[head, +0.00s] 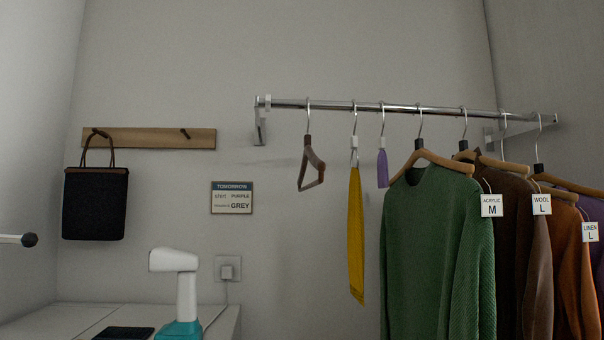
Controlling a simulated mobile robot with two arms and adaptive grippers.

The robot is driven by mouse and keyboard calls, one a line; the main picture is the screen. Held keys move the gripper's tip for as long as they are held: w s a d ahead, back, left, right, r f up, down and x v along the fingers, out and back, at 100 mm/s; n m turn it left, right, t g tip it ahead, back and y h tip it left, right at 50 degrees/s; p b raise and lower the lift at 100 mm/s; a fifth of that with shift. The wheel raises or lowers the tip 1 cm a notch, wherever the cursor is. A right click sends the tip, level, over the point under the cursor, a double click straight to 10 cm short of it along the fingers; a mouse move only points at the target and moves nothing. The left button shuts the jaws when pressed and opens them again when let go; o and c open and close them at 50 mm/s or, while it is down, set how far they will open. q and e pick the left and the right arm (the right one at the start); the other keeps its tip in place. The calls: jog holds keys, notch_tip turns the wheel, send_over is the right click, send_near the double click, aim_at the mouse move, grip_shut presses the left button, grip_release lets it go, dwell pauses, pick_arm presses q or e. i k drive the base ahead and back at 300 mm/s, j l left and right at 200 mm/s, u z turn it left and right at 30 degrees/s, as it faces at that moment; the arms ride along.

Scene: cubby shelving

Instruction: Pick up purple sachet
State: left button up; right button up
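The purple sachet (382,168) hangs from a metal hook on the chrome rail (390,107), right of centre in the head view. It is small and narrow. It hangs between a yellow cloth (356,235) on its left and a green sweater (435,250) on a wooden hanger on its right. The sachet appears apart from the yellow cloth. The sweater's hanger and shoulder are close to its lower end. Neither of my grippers shows in the head view.
An empty brown hanger (312,167) hangs further left on the rail. Several tagged garments crowd the right side. A white and teal device (182,285) stands on the low white surface (75,318). A black bag (95,205) hangs on the wall rack (150,138).

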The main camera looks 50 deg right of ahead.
aim_at(383, 162)
jog(key=z, duration=2.05)
jog(key=l, duration=1.15)
jog(key=i+u, duration=0.05)
jog(key=i, duration=0.05)
